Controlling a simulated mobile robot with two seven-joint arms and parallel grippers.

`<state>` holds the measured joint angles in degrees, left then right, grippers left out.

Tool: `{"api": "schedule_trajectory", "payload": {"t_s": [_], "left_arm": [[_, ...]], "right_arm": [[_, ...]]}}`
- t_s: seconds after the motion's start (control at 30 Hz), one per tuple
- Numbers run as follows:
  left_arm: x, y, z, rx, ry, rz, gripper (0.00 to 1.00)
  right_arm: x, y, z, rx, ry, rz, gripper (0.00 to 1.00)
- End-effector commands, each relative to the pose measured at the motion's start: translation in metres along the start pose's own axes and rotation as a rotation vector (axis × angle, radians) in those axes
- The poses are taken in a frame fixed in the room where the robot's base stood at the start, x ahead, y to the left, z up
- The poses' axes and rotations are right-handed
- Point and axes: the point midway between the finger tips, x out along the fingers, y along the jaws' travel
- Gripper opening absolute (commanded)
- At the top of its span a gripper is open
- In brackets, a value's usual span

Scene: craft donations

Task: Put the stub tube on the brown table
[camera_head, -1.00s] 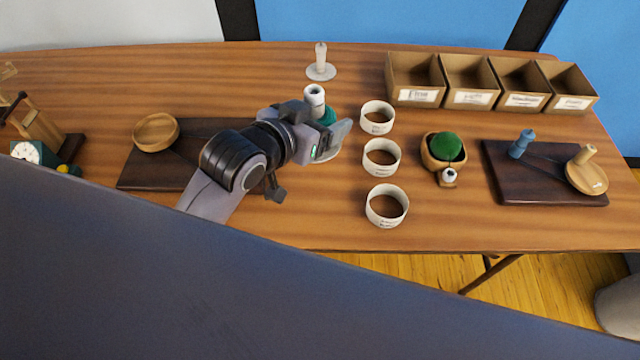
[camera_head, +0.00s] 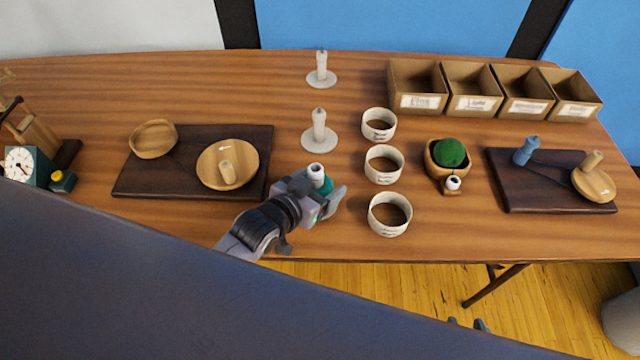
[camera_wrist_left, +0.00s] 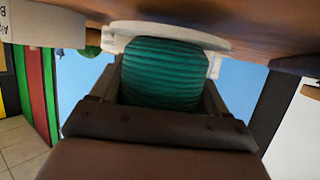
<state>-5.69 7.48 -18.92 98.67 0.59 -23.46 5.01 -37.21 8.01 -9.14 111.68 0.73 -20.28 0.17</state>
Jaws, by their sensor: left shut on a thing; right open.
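My left gripper (camera_head: 328,200) is shut on the stub tube (camera_head: 316,173), which looks like a white-ended tube wound with teal thread. It is upright in the head view, near the front of the brown table (camera_head: 320,238). In the left wrist view the teal winding (camera_wrist_left: 165,75) sits between the fingers, with a white flange near the wooden surface. I cannot tell whether it touches the table. My right gripper (camera_head: 468,323) barely shows at the bottom, off the table's front edge.
White posts on round bases (camera_head: 319,135) stand behind the held tube. White rings (camera_head: 389,214) stand in a column to its right. A dark board (camera_head: 140,185) with wooden dishes lies left. A bowl with a green ball (camera_head: 450,153), another board and labelled boxes (camera_head: 418,88) are further right.

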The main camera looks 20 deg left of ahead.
Motion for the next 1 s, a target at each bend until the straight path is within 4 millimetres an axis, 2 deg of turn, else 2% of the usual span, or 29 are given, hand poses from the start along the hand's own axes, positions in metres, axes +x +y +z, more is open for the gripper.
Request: {"api": "schedule_trajectory", "payload": {"t_s": [0.23, 0.7, 0.73, 0.8, 1.0], "left_arm": [[0.0, 0.0, 0.0, 0.0, 0.001, 0.0, 0.45], [0.005, 0.0, 0.013, -0.001, -0.003, 0.0, 0.45], [0.005, 0.0, 0.014, -0.001, -0.005, 0.0, 0.79], [0.005, 0.001, 0.015, -0.001, -0.005, 0.001, 1.0], [0.005, 0.001, 0.016, -0.001, -0.007, 0.002, 1.0]], "right_arm": [[0.0, 0.0, 0.0, 0.0, 0.0, 0.0, 0.43], [0.003, 0.0, 0.004, 0.0, 0.0, 0.0, 0.43], [0.003, 0.0, 0.004, 0.0, 0.0, 0.0, 0.43], [0.003, 0.0, 0.004, 0.0, 0.0, 0.0, 0.43], [0.003, 0.0, 0.004, 0.0, 0.0, 0.0, 0.43]]}}
